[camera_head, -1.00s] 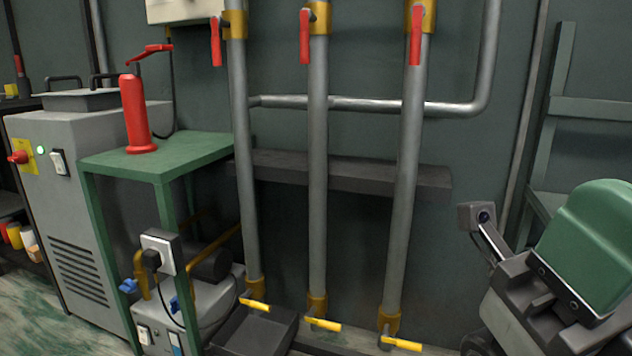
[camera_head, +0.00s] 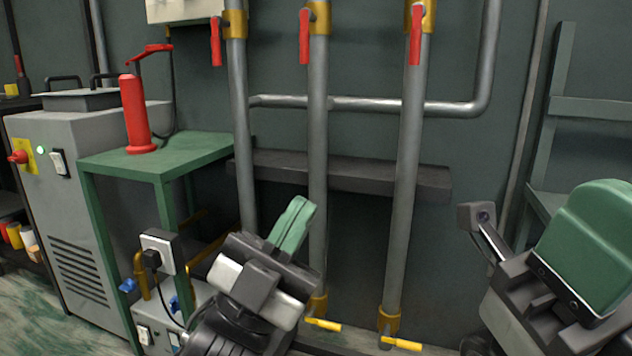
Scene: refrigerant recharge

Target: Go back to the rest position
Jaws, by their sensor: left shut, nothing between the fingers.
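My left gripper (camera_head: 297,222) is in the lower middle of the head view. Its green fingers are shut with nothing between them, pointing up and to the right in front of the left and middle pipes. My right gripper (camera_head: 596,240) is at the right edge, seen from its broad green side, so the gap between its fingers is hidden. A small wrist camera (camera_head: 484,216) of mine stands out to its left. Both grippers appear clear of the things around them.
Three grey vertical pipes (camera_head: 403,200) with red handles (camera_head: 416,36) above and yellow handles (camera_head: 401,344) below stand at the wall. A dark shelf (camera_head: 430,182) runs behind them. Left are a green table (camera_head: 205,146) with a red cylinder (camera_head: 137,112) and a grey machine (camera_head: 80,220).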

